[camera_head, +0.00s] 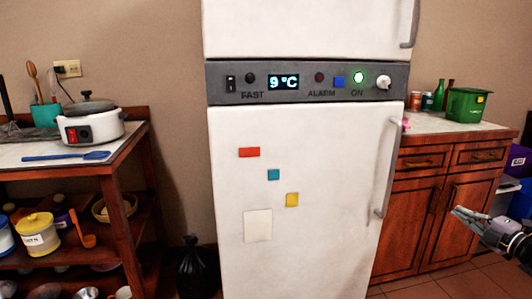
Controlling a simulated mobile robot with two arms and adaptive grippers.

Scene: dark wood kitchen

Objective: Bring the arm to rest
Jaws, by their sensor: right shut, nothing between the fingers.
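My right gripper (460,213) reaches in from the right edge of the head view, with its fingers pointing left. It is shut and empty, in front of the dark wood cabinet (405,232) and apart from it. Part of my right arm behind the gripper is cut off by the picture's edge. My left gripper is not in view.
A white fridge (300,200) with a grey control panel stands in the middle. A wooden shelf (128,200) on the left holds a white cooker (90,127). A green bin (466,105) stands on the right counter. Purple and green boxes lie at the far right.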

